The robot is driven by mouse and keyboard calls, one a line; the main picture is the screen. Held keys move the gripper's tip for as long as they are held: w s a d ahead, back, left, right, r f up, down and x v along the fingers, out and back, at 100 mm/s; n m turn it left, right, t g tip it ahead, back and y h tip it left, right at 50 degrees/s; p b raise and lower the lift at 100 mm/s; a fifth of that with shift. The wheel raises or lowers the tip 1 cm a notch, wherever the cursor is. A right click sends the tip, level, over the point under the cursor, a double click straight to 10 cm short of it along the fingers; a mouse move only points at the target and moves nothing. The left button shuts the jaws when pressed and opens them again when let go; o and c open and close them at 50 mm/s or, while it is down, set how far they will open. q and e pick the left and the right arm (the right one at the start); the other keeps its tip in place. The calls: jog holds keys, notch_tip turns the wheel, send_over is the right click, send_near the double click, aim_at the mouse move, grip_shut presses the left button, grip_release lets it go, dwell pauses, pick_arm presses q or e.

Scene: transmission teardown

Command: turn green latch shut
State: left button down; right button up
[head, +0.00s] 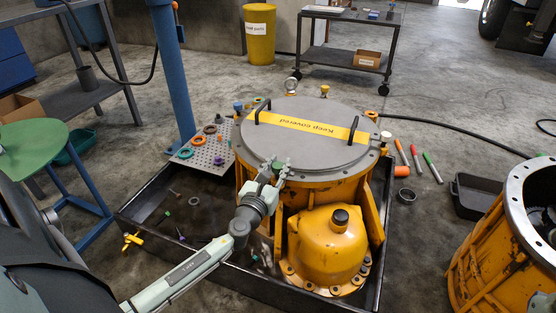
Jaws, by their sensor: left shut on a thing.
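A yellow transmission housing (330,243) stands in a dark tray. A round grey cover (305,150) with two black handles and a yellow "Keep covered" strip lies on top of it. My left gripper (276,165) reaches in from the lower left and is at the near left rim of the cover. I cannot tell how far the latch is turned. A blue knob (238,106) and an orange knob (371,115) show elsewhere around the rim. My right gripper is not in view.
The dark tray (148,225) holds loose small parts. A perforated plate (203,151) with coloured rings lies at its back left corner. A blue post (173,70) stands behind. A second yellow housing (500,255) stands at right. Markers (416,158) lie on the floor.

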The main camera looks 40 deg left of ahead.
pick_arm(q)
jog(key=n+y+p, duration=0.1)
jog(key=y, duration=0.1)
jog(key=n+g+y, duration=0.1)
jog(key=n+y, duration=0.1)
jog(key=shift+d+r+g+p, duration=0.1)
jog(key=shift+g+p, duration=0.2)
jog(key=shift+p, duration=0.05)
jog(key=shift+n+g+y, duration=0.7)
jog(key=shift+n+y, duration=0.1)
jog(key=shift+y, duration=0.4)
jog(key=shift+n+g+y, duration=0.5)
jog(key=shift+y, duration=0.1)
jog(key=shift+n+g+y, duration=0.8)
jog(key=shift+n+g+y+b, duration=0.3)
jog(key=shift+n+g+y, duration=0.9)
jog(key=shift+g, duration=0.6)
jog(key=shift+n+g, duration=0.3)
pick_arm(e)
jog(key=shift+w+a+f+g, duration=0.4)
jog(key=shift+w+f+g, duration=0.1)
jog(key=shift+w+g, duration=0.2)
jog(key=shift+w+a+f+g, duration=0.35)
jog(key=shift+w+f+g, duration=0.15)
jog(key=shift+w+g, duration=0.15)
